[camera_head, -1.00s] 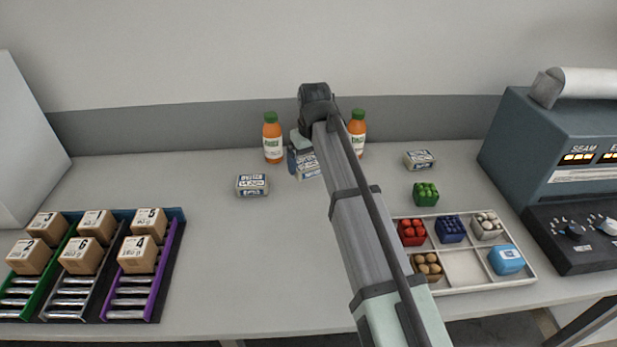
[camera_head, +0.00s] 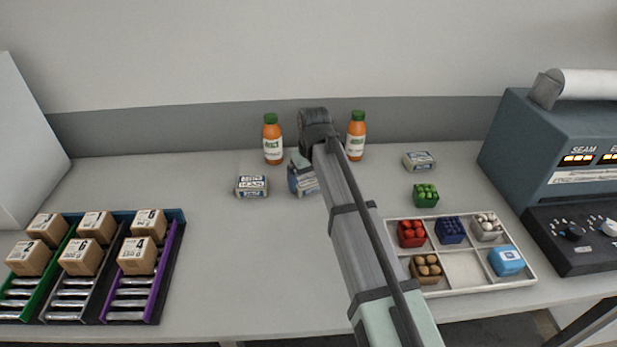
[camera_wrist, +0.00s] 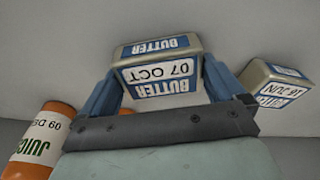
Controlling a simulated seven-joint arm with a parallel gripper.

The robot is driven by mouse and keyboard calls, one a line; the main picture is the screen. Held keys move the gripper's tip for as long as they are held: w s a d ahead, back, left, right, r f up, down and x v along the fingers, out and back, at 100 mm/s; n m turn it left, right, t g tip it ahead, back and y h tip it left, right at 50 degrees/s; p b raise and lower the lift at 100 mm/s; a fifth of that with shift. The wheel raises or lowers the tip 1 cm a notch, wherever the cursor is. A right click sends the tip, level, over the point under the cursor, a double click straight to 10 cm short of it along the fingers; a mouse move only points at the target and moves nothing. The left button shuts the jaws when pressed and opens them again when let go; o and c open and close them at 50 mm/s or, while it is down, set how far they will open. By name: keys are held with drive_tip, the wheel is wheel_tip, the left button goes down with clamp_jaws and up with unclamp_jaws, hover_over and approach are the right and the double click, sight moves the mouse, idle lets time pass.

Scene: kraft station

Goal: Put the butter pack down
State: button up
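A butter pack (camera_head: 305,184), marked 07 OCT in the wrist view (camera_wrist: 160,72), sits between the blue fingers of my gripper (camera_head: 302,178). In the wrist view, the fingers (camera_wrist: 163,90) lie against both its sides, so my gripper looks shut on it. The pack is low over the bare table or on it; the arm partly covers it and I cannot tell whether it touches. A second butter pack (camera_head: 252,186) stands to its left, apart. A third butter pack (camera_head: 420,161) stands at the back right. A pack marked 18 JUN (camera_wrist: 277,85) shows in the wrist view.
Juice bottles (camera_head: 273,139) (camera_head: 356,136) stand behind, on either side of my gripper. A green box (camera_head: 425,195) and a divided white tray (camera_head: 465,294) are at right. Roller lanes with cartons (camera_head: 138,255) are at left. The table (camera_head: 240,265) is clear at front centre.

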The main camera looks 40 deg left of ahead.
sight(311, 183)
drive_tip(key=r, duration=0.4)
drive_tip(key=d+r, duration=0.1)
drive_tip(key=r, duration=0.7)
drive_tip(key=shift+s+d+r, duration=0.15)
drive_tip(key=shift+s+d, duration=0.15)
drive_tip(key=shift+s, duration=0.05)
